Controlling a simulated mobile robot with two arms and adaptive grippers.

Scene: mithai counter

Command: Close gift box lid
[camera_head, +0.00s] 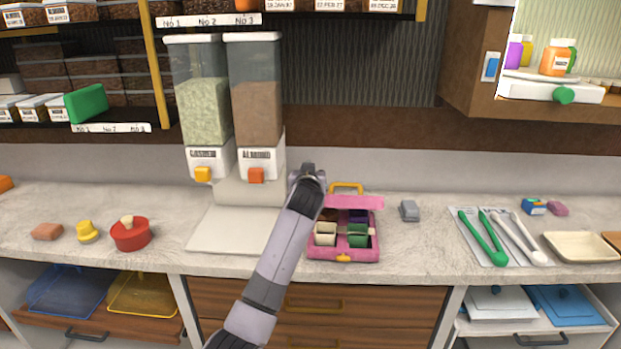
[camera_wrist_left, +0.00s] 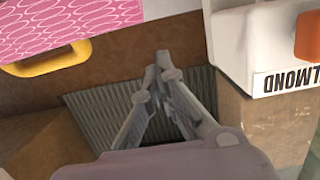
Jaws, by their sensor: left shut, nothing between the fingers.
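The pink gift box (camera_head: 314,252) sits on the counter, with filled compartments showing inside. Its lid (camera_head: 365,202) stands raised at the back, with a yellow handle (camera_head: 347,187) at its top. In the left wrist view the patterned pink lid (camera_wrist_left: 60,22) and its yellow handle (camera_wrist_left: 45,60) fill the upper left corner. My left gripper (camera_head: 307,172) is at the box's upper left, apart from the lid in the wrist view. Its fingertips (camera_wrist_left: 163,62) meet with nothing between them. My forearm hides part of the box's left side. My right gripper is out of view.
Two dispensers (camera_head: 205,110) (camera_head: 256,105) stand close to the left of my gripper. A small grey block (camera_head: 409,210) and tongs (camera_head: 483,238) lie to the right. A red bowl (camera_head: 131,236) is at the left. The counter between box and tongs is mostly clear.

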